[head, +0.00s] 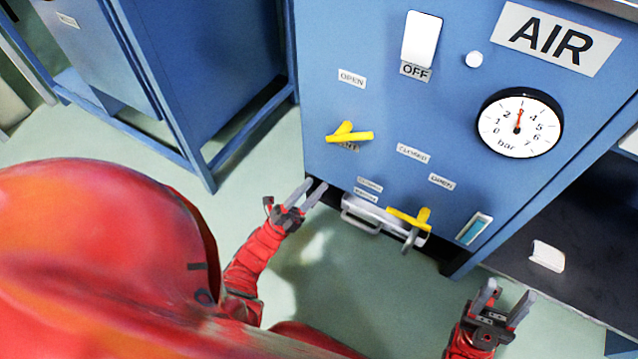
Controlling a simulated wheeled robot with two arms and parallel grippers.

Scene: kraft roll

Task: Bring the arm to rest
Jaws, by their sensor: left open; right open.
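My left gripper (312,188) is open and empty, just off the lower left edge of the blue AIR panel (345,115). My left arm (252,262) is red and comes up from the lower left behind a large red rounded part of my own body. My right gripper (508,294) is open and empty at the lower right, below the panel. Only a short red piece of my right arm (468,344) shows at the bottom edge.
The panel carries a gauge (520,122) reading about 3 bar, a left yellow lever (350,135), a lower yellow lever (409,219), a white switch (422,38) and a metal handle (361,222). A blue cabinet (215,90) stands left. A dark shelf (575,215) lies right. Pale floor is open between.

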